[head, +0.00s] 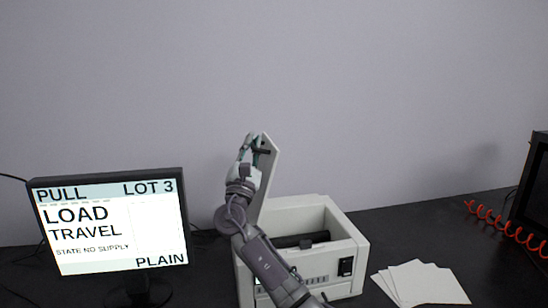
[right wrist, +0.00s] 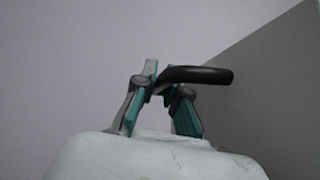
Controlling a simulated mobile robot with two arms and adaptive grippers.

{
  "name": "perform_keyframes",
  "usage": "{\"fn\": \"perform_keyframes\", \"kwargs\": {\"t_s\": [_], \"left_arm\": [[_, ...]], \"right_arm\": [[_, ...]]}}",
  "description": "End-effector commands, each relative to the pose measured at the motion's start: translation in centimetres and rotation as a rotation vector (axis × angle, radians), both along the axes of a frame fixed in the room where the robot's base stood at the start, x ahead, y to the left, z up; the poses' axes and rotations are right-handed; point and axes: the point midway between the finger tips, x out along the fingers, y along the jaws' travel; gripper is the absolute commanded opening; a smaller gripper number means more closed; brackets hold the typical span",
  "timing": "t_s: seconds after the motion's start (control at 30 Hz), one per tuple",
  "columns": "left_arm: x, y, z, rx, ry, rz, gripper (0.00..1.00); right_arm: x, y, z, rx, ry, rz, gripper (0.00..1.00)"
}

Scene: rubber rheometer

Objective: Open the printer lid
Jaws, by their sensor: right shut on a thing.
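The white printer (head: 348,240) stands on the dark table, and its top is open, showing a dark roller (head: 300,240) inside. Its lid (head: 268,182) stands raised, roughly upright, at the left side of the opening. In the right wrist view the lid is the grey panel (right wrist: 265,95) at the right. A black curved handle (right wrist: 200,75) joins the lid. My right gripper (head: 257,146) is at the top of the lid, and in the wrist view its teal fingers (right wrist: 158,88) are shut on the handle. My left gripper is in neither view.
A monitor (head: 110,222) with "LOAD TRAVEL" text stands left of the printer. Several white sheets (head: 420,284) lie to the right of the printer. A red coiled cord (head: 505,236) and a dark device (head: 535,190) are at the far right. Bare table lies behind the sheets.

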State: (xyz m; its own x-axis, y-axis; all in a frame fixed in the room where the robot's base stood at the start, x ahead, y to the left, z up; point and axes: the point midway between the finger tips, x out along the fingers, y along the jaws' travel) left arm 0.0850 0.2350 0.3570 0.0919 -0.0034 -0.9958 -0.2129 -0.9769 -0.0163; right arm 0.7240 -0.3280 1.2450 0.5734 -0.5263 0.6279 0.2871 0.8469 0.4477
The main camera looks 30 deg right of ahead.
Motion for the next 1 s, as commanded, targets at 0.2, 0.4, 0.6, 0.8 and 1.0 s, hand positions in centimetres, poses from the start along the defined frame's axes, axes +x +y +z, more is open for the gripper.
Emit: {"fn": "perform_keyframes", "kwargs": {"t_s": [0.2, 0.4, 0.6, 0.8, 1.0], "left_arm": [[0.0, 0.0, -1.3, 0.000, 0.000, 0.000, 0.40], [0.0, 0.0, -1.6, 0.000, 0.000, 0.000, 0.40], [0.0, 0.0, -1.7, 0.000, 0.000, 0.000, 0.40], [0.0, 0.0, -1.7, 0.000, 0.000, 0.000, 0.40], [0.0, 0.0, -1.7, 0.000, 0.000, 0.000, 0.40]], "right_arm": [[0.8, 2.7, -0.1, -0.097, 0.032, 0.003, 0.00], [1.2, 3.7, -0.1, -0.139, 0.047, 0.002, 0.00], [1.3, 4.0, -0.1, -0.150, 0.051, 0.003, 0.00], [1.3, 4.0, -0.2, -0.148, 0.052, 0.004, 0.00], [1.3, 3.9, -0.2, -0.148, 0.051, 0.002, 0.32]]}}
